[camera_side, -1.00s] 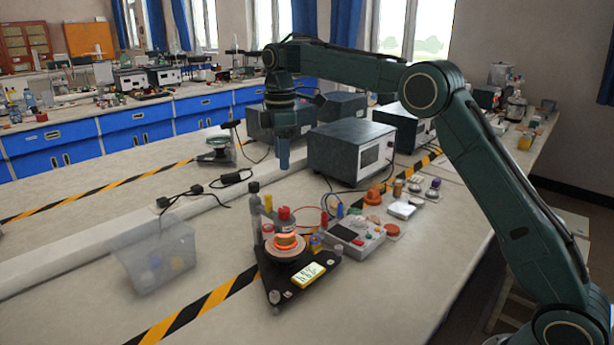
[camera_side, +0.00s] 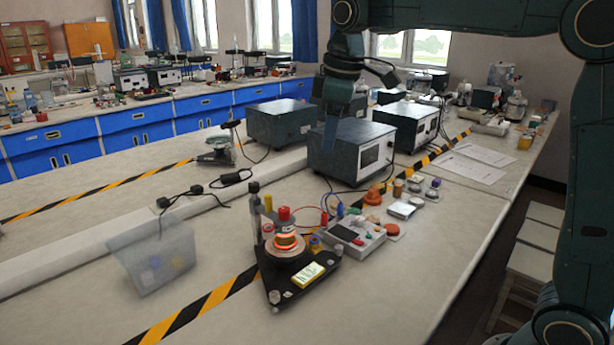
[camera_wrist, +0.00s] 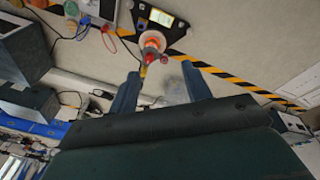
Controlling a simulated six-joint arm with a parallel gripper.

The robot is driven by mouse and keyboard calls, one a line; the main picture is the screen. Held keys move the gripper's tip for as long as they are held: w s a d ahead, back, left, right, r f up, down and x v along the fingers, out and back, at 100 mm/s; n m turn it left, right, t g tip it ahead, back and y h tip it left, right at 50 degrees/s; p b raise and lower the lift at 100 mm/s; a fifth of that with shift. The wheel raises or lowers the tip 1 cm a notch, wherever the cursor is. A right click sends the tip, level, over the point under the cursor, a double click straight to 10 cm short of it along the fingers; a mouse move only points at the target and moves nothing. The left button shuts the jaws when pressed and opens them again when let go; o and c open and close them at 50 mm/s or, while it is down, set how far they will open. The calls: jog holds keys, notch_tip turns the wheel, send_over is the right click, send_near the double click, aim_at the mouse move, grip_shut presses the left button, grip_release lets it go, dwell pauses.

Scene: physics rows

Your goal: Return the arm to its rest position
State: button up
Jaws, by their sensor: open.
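My gripper (camera_side: 331,135) hangs in the air, fingers pointing down, in front of a dark instrument box in the side view. In the wrist view my gripper (camera_wrist: 163,82) shows two blue fingers spread apart with nothing held between them. My arm is raised at the right side of the side view. Below and to the left on the bench stands a black triangular base (camera_side: 316,277) with a glowing orange-red ring (camera_side: 286,241). The base also shows in the wrist view (camera_wrist: 178,33), well away from the fingers.
A grey control panel (camera_side: 352,240) with small parts sits right of the triangular base. Dark instrument boxes (camera_side: 340,165) stand behind. Striped tape (camera_side: 205,303) crosses the bench. The front right bench surface is clear.

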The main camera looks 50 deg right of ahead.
jog(key=s+f+m+t, duration=0.1)
jog(key=s+f+m, duration=0.2)
jog(key=s, duration=0.9)
jog(key=s+f+m+t, duration=0.2)
jog(key=s+f+m, duration=0.2)
jog(key=s, duration=0.9)
jog(key=shift+s+f, duration=0.25)
jog(key=shift+f, duration=0.3)
